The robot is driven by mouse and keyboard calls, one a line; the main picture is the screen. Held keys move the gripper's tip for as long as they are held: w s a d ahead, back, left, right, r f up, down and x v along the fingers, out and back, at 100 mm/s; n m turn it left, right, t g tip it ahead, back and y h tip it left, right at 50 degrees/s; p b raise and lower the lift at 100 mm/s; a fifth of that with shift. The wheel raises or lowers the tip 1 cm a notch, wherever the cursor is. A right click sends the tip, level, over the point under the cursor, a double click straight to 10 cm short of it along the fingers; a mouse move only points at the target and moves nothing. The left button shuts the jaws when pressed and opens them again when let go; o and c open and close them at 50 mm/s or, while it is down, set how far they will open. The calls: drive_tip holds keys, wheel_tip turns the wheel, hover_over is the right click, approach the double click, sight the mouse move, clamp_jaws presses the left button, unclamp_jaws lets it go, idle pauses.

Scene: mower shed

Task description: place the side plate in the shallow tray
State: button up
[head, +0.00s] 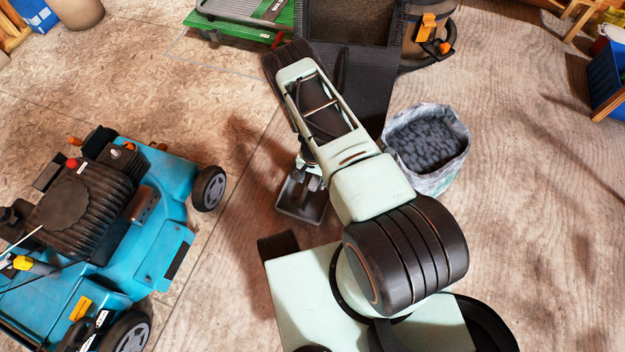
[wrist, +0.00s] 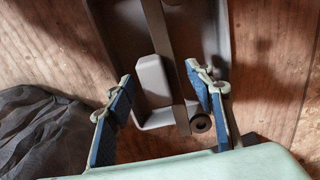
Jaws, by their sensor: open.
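A grey tray-like object (head: 303,203) with a raised rim lies on the wooden floor below my gripper (head: 308,178) in the head view. In the wrist view this grey tray (wrist: 219,30) fills the middle. A lighter grey upright piece (wrist: 152,80), a long dark bar (wrist: 160,35) and a small dark ring (wrist: 201,122) show in or over it, between my fingers. My gripper (wrist: 160,85) is open, its blue-padded fingers apart, with no clear contact on anything. I cannot pick out the side plate for certain in either view.
A pale bag of dark lumps (head: 427,145) stands right of my arm. A blue mower (head: 150,205) is at the left. A black bin (head: 352,25), a green cart (head: 240,30) and a shop vacuum (head: 430,40) stand behind.

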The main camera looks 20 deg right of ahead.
wheel_tip(320, 180, up, 12)
drive_tip(key=p, duration=0.4)
drive_tip(key=shift+r+p, duration=0.15)
drive_tip(key=shift+p, duration=0.15)
